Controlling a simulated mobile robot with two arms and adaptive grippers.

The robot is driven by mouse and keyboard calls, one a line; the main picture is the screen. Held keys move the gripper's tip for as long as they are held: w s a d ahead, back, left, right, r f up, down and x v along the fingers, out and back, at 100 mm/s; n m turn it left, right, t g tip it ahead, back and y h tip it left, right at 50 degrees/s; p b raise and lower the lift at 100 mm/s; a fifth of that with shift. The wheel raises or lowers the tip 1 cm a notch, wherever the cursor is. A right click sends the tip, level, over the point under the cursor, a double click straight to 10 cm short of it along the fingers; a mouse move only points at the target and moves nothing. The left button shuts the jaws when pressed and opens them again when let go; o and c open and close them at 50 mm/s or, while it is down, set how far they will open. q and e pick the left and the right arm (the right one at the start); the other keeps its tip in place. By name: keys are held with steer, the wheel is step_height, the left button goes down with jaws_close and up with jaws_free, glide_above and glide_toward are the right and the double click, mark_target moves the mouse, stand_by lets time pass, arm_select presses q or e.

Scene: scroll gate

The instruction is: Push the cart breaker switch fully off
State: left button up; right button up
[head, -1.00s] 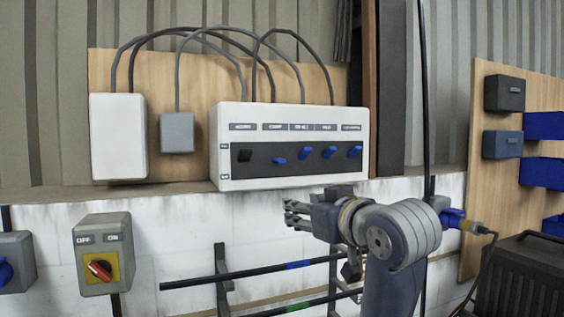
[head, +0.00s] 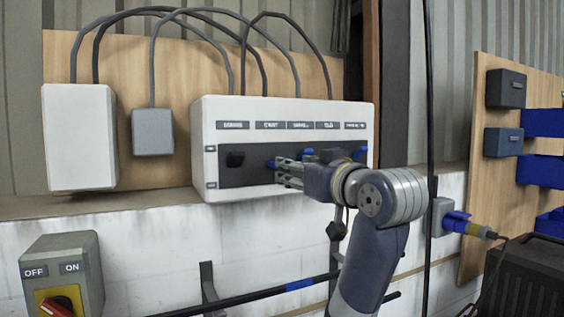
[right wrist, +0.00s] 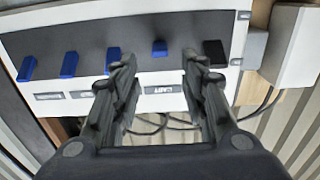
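The cart breaker switch (head: 270,165) is a small blue lever on the dark strip of a white breaker box (head: 285,107). The right wrist view, upside down, shows this lever (right wrist: 160,47) above the label "CART" (right wrist: 170,89). It sits lower on the strip than the other blue levers. My right gripper (head: 279,172) is at the strip, its fingertips close to the lever. In the right wrist view its fingers (right wrist: 158,64) are spread, with the lever between and just beyond the tips. I cannot tell whether they touch it. My left gripper is out of view.
A black lever (head: 235,159) sits left of the cart lever. Several blue levers (right wrist: 69,64) sit on the other side, partly hidden by my gripper in the head view. A red rotary switch box (head: 62,280) is lower left. A dark case (head: 520,280) stands lower right.

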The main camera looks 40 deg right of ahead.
steer(key=p+x, duration=0.2)
steer(key=x, duration=0.5)
steer(key=shift+w+f, duration=0.1)
steer(key=shift+f, duration=0.1)
steer(key=c, duration=0.8)
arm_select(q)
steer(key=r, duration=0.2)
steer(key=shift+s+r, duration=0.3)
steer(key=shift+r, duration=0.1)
arm_select(e)
jaws_close()
